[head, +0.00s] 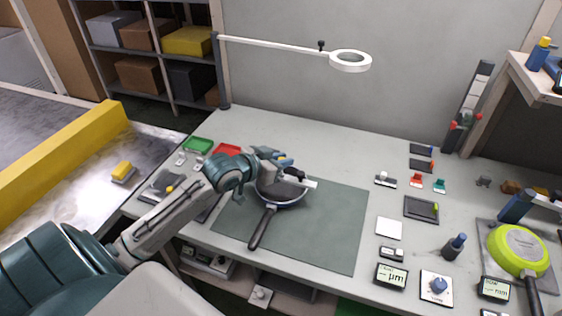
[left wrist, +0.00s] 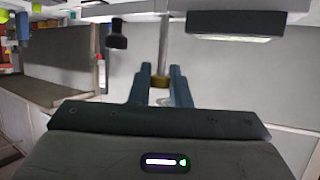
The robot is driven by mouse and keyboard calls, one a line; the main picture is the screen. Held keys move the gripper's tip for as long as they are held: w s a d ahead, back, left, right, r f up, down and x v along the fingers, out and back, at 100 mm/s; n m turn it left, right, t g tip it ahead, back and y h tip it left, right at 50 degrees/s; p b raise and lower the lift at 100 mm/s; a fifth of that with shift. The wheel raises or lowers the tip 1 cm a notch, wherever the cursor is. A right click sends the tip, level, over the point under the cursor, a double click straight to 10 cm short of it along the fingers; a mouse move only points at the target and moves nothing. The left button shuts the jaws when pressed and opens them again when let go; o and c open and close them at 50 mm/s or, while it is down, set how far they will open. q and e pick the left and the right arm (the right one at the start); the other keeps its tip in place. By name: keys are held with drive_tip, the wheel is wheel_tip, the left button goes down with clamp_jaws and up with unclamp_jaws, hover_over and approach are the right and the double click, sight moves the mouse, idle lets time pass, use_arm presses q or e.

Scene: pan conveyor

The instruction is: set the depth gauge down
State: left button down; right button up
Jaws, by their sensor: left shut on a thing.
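My left gripper (head: 284,163) is over the frying pan on the mat, shut on the depth gauge. In the head view the depth gauge (head: 305,181) shows as a pale bar with a dark part, at the pan's upper right; the jaws and wrist hide some of it. In the left wrist view the two blue fingers (left wrist: 161,88) close around a brass-coloured part with a thin grey rod (left wrist: 163,45). The dark pan (head: 284,198) lies with its handle toward the front. I cannot tell whether the gauge touches the pan. My right gripper is not in view.
The green-grey mat (head: 322,235) has bare room right of the pan. A white square (head: 389,229), small displays (head: 391,276) and a dark bottle-like object (head: 453,247) stand farther right. A green pan (head: 518,249) is at the far right. A ring lamp (head: 350,61) overhangs the back.

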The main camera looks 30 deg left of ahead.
use_arm(q)
drive_tip(key=f, duration=0.1)
drive_tip(key=w+a+f, duration=0.1)
drive_tip(key=w+f+p, duration=0.1)
drive_tip(key=shift+a+f, duration=0.2)
drive_tip(key=shift+f, duration=0.2)
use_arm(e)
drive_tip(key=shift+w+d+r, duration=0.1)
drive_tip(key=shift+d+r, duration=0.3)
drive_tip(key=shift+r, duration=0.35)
use_arm(q)
drive_tip(key=shift+f, duration=0.15)
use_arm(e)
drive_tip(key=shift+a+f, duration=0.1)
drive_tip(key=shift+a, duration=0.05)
use_arm(q)
drive_tip(key=c, duration=1.4)
unclamp_jaws()
drive_tip(key=shift+o, duration=0.3)
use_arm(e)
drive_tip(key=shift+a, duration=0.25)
